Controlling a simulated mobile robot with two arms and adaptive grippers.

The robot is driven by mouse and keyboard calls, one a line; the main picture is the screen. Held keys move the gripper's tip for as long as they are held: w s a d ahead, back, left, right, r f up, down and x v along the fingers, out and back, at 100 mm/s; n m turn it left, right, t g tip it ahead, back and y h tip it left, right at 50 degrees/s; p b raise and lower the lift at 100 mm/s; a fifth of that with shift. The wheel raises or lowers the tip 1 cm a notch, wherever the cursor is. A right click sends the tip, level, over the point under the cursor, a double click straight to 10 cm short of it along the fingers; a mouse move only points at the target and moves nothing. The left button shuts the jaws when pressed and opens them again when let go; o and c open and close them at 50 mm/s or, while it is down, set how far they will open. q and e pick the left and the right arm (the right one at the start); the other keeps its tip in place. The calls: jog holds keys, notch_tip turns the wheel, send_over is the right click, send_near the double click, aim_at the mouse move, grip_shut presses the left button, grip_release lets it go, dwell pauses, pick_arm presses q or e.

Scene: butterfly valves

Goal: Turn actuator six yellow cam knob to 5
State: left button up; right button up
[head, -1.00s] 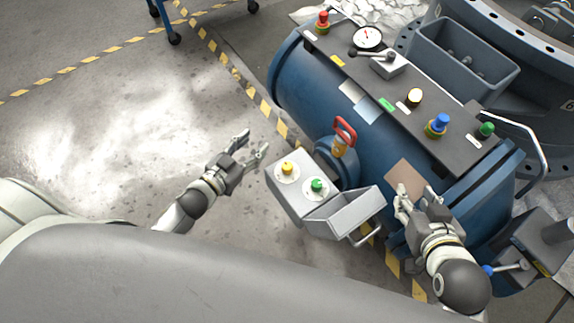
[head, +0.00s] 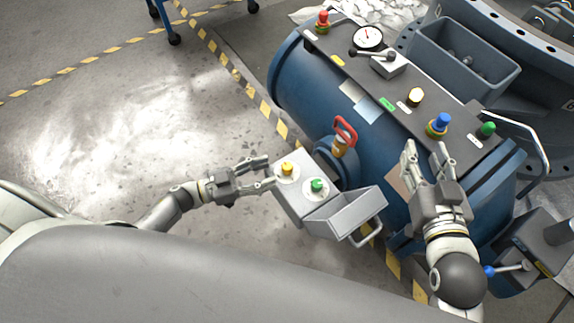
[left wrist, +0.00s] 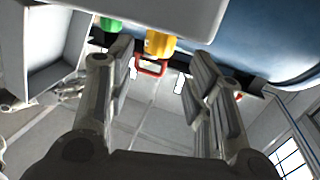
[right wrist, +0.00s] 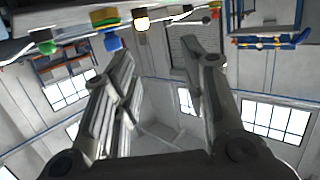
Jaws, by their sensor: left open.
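The yellow cam knob (head: 287,168) stands on a round pale dial on top of a grey box (head: 290,205). A green knob (head: 316,185) stands beside it on the same box. My left gripper (head: 269,171) is open, its fingers just left of the yellow knob and not closed around it. In the left wrist view the yellow knob (left wrist: 160,44) shows ahead between the open fingers (left wrist: 165,65). The dial marks are too small to read. My right gripper (head: 424,150) is open and empty above the blue cylinder, near the blue knob (head: 438,122).
A blue cylinder (head: 300,85) carries a dark panel with a gauge (head: 368,37), a lever and several buttons. A red handle (head: 345,131) rises behind the grey box. An open grey tray (head: 345,213) adjoins the box at right.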

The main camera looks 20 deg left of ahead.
aim_at(287, 166)
pick_arm(q)
jog(key=x, duration=0.5)
jog(key=shift+b, duration=0.35)
jog(key=shift+x, duration=0.95)
pick_arm(e)
jog(key=r+t, duration=0.2)
jog(key=r, duration=0.1)
jog(key=a+r+y, duration=0.1)
jog(key=r, duration=0.1)
jog(key=shift+w+t, duration=0.35)
jog(key=shift+t, duration=0.05)
pick_arm(q)
jog(key=c, duration=1)
jog(key=shift+c, duration=0.2)
pick_arm(e)
jog(key=shift+r, duration=0.15)
